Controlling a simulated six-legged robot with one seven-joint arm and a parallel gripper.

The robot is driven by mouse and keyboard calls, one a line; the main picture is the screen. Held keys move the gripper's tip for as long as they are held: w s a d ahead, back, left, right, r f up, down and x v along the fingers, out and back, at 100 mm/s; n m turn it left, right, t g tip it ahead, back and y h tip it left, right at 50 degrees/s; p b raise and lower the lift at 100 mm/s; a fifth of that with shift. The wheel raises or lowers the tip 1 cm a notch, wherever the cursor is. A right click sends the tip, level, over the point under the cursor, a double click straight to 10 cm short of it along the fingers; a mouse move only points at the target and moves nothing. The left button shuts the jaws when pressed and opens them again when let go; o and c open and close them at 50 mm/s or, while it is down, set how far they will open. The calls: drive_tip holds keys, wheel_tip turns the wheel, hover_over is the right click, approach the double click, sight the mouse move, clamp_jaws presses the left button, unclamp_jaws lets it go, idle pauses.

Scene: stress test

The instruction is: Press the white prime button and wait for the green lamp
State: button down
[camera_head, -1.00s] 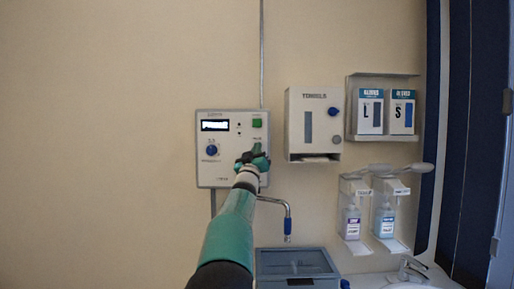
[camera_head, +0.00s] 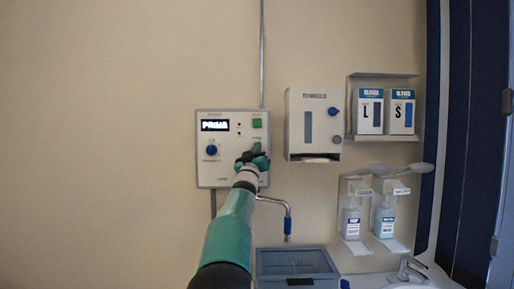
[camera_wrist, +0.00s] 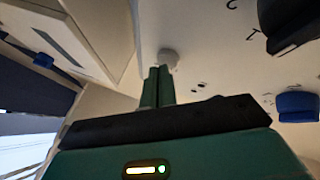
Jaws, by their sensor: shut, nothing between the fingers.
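The grey-white control panel (camera_head: 221,171) hangs on the wall, with a lit display (camera_head: 215,125) that appears to read "PRIME". A blue knob (camera_head: 211,150) and a green square (camera_head: 257,123) are on its face. Small dark dots (camera_head: 239,127) sit beside the display; I see no lit green lamp among them. My gripper (camera_head: 256,148) is shut and empty at the panel's right side. In the head view the gripper hides that button.
A towel dispenser (camera_head: 297,128) and glove boxes (camera_head: 370,111) hang to the right. Below are soap bottles (camera_head: 351,222), a sink tap (camera_head: 411,268) and a grey basin (camera_head: 296,256). A bent spout (camera_head: 288,216) stands under the panel. The wall at left is bare.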

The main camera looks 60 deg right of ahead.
drive_tip(key=shift+w+d, duration=0.1)
drive_tip(key=shift+d, duration=0.15)
drive_tip(key=shift+a, duration=0.1)
idle(0.5)
drive_tip(key=shift+s+a, duration=0.35)
drive_tip(key=shift+a, duration=0.3)
drive_tip(key=shift+a, duration=0.1)
drive_tip(key=a, duration=0.1)
drive_tip(key=s+a, duration=0.1)
drive_tip(key=a, duration=0.1)
drive_tip(key=s+a, duration=0.1)
drive_tip(key=shift+s+a, duration=0.15)
idle(0.8)
